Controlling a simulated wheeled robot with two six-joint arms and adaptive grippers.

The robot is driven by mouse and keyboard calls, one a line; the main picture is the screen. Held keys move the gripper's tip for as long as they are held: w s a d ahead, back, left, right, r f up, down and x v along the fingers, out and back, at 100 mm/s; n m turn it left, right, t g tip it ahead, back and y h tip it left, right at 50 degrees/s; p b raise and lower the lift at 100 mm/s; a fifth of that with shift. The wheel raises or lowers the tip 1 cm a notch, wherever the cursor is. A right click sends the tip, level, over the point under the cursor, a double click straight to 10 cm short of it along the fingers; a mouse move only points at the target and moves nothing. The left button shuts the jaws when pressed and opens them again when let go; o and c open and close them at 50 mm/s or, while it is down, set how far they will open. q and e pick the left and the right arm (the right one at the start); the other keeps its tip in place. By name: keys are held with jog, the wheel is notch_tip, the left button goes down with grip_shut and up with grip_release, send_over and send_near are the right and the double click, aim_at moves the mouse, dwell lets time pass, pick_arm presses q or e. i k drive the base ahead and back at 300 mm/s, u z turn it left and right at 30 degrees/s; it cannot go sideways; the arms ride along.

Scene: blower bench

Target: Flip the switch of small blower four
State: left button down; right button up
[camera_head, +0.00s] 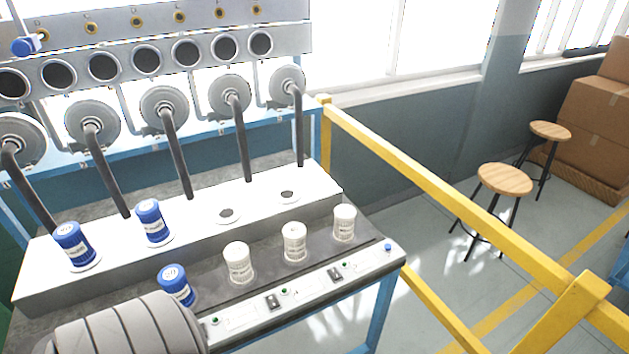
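Several round grey blower housings with dark pipes stand in a row along the bench's back; one is second from the right (230,96), another is at the right end (287,86). I cannot tell which is small blower four. The sloping front panel (307,297) carries a black switch near its middle (272,302) and another black switch further right (335,274). Small green buttons sit beside them, one by the middle switch (285,291). The switch positions and labels are too small to read. The panel's left part is hidden.
Blue containers (151,222) and white containers (294,242) stand on the bench. Two empty round holders show on the white ledge (262,208). A yellow rail (450,187) runs along the right. Stools (505,180) and cardboard boxes (588,150) stand beyond it.

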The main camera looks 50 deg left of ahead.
aim_at(271, 300)
jog(key=z, duration=0.35)
jog(key=k, duration=0.9)
jog(key=u, duration=1.1)
jog(key=i, duration=0.5)
jog(key=u, duration=0.05)
